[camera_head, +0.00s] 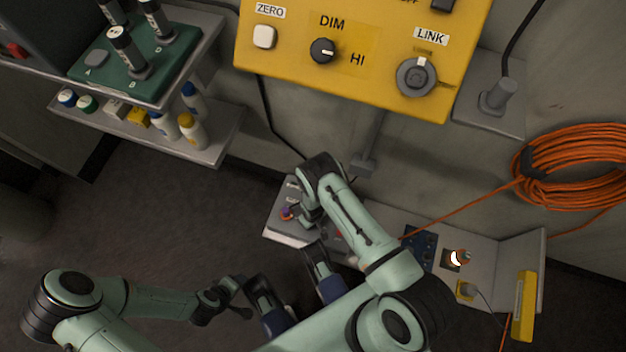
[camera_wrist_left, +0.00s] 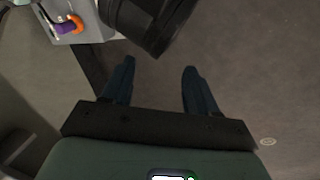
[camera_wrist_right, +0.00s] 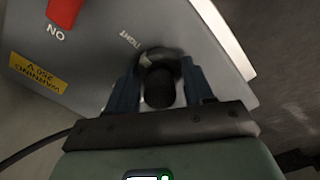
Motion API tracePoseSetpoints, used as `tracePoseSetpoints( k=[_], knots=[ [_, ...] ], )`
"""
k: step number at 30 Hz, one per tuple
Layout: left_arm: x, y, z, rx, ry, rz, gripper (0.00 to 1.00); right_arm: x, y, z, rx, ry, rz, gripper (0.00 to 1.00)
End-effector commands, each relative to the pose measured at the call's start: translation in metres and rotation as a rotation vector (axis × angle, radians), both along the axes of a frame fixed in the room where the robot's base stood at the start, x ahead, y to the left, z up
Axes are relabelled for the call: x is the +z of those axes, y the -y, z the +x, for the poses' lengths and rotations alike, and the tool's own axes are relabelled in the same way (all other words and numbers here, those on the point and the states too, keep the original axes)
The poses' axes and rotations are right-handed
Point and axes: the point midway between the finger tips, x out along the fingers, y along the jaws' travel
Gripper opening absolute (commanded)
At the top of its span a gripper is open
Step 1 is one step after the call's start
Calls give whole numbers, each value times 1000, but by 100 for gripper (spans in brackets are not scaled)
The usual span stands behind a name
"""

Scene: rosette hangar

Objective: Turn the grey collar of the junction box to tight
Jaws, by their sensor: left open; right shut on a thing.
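The junction box (camera_head: 280,232) sits on the low bench below the wall; it shows a purple and orange plug and, in the right wrist view, a red switch (camera_wrist_right: 65,12) by ON. Its collar (camera_wrist_right: 172,58) looks dark grey and lies by the word TIGHT, with a dark cylinder (camera_wrist_right: 158,90) in its middle. My right gripper (camera_wrist_right: 158,76) is shut on the collar, one finger at each side. My arm hides the collar in the head view. My left gripper (camera_wrist_left: 157,68) is open and empty, short of the box (camera_wrist_left: 90,30).
A yellow panel (camera_head: 385,85) with a LINK knob (camera_head: 417,76) hangs above. An orange cable coil (camera_head: 575,165) is at right. Shelves with bottles (camera_head: 192,130) stand at left. In the left wrist view a dark rounded part blocks the space ahead; open floor lies to its right.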

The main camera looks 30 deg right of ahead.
Motion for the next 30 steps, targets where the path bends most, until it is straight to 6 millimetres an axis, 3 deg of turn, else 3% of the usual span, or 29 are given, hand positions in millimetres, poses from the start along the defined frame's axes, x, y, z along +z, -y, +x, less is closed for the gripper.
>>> tracePoseSetpoints(
  k=[4,5,6,7,15,19,30],
  knots=[
    [0,0,0,0,0,0,59,0,-1,1,-4,2,1,22],
    [0,0,0,0,0,0,59,0,-1,1,-4,2,1,62],
    [0,0,0,0,0,0,59,0,-1,1,-4,2,1,75],
    [0,0,0,0,0,0,59,0,0,1,-3,2,1,78],
    [0,0,0,0,-1,0,59,0,0,0,-1,1,0,78],
    [4,2,-4,-4,-10,-5,59,10,0,1,-1,1,0,78],
    [35,20,-41,-46,-108,-53,59,90,0,2,-2,5,1,78]
  ],
)
